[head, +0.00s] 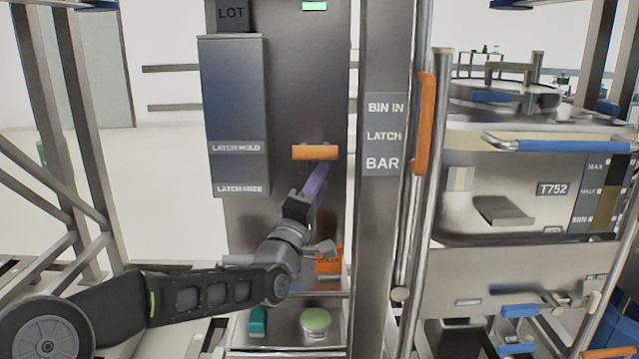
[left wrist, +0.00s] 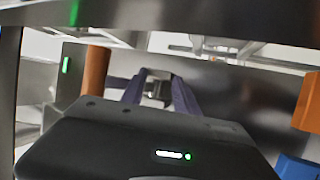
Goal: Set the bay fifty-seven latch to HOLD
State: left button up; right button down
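The latch's orange handle (head: 315,152) sticks out from the steel column, level with the LATCH HOLD label (head: 237,147) and above the LATCH FREE label (head: 240,188). The handle also shows in the left wrist view (left wrist: 95,72), to the left of the fingers. My left gripper (head: 318,178) is just below the handle in the head view. Its two dark purple fingers are spread apart in the left wrist view (left wrist: 158,90), with no handle between them. Whether a finger touches the handle I cannot tell. My right gripper is not in view.
An orange block (head: 329,260) sits lower on the column, above a green round button (head: 316,320) and a teal one (head: 258,321). A post labelled BIN IN LATCH BAR (head: 383,135) stands to the right, beside a vertical orange handle (head: 424,122) and a steel bin marked T752 (head: 480,190).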

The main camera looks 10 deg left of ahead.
aim_at(315, 158)
pick_arm(q)
grip_shut()
jog(key=c, duration=0.7)
grip_release()
jog(key=o, duration=1)
jog(key=shift+s, duration=0.15)
jog(key=s+a+r+b, duration=0.1)
jog(key=s+r, duration=0.2)
jog(key=s, duration=0.5)
jog(key=shift+a+r, duration=0.25)
jog(key=shift+r, duration=0.05)
jog(key=shift+f, duration=0.1)
